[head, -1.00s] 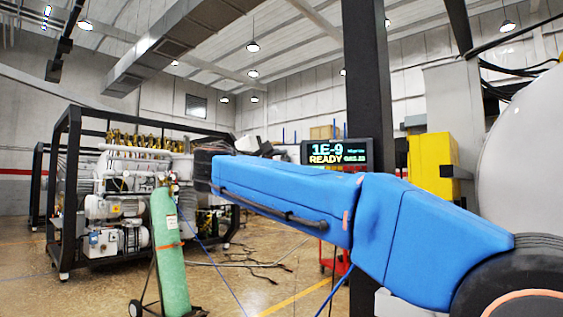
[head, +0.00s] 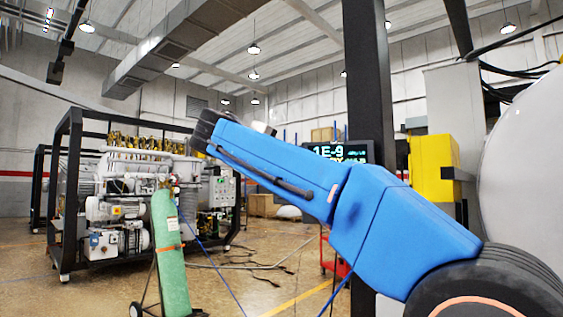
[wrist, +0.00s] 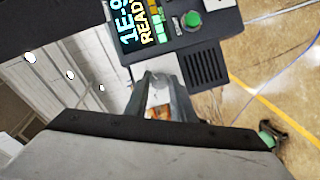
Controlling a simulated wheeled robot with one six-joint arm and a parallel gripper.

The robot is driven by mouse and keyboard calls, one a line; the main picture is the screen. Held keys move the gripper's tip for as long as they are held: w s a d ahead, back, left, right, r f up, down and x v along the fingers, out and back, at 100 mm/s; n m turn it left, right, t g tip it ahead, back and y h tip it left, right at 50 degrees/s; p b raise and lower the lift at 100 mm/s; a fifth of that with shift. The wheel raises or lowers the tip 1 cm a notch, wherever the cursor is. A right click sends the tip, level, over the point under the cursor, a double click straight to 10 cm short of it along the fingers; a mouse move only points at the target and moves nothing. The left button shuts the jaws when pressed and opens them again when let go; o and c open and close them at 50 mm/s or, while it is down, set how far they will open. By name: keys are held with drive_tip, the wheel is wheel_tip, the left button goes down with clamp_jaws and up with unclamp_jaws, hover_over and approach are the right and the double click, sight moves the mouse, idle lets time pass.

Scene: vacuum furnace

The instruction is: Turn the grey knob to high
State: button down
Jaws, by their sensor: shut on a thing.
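In the wrist view my gripper (wrist: 163,88) reaches toward the lower edge of the dark control panel (wrist: 205,62). Its fingers are shut on a small grey piece between the tips, which I take to be the grey knob; it is mostly hidden, and its setting cannot be read. The panel's display (wrist: 138,30) reads 1E-9 and READY.
A green round button (wrist: 193,18) and a slotted vent (wrist: 204,67) are on the panel. A black post (head: 371,80) stands behind my arm. A green gas cylinder (head: 170,250) and a framed pump rig (head: 120,190) stand at left. Open floor lies between.

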idle(0.3)
drive_tip(key=c, duration=1.5)
unclamp_jaws()
drive_tip(key=v, duration=1.7)
drive_tip(key=shift+s+r, duration=0.1)
drive_tip(key=shift+s, duration=0.05)
drive_tip(key=shift+a, duration=0.1)
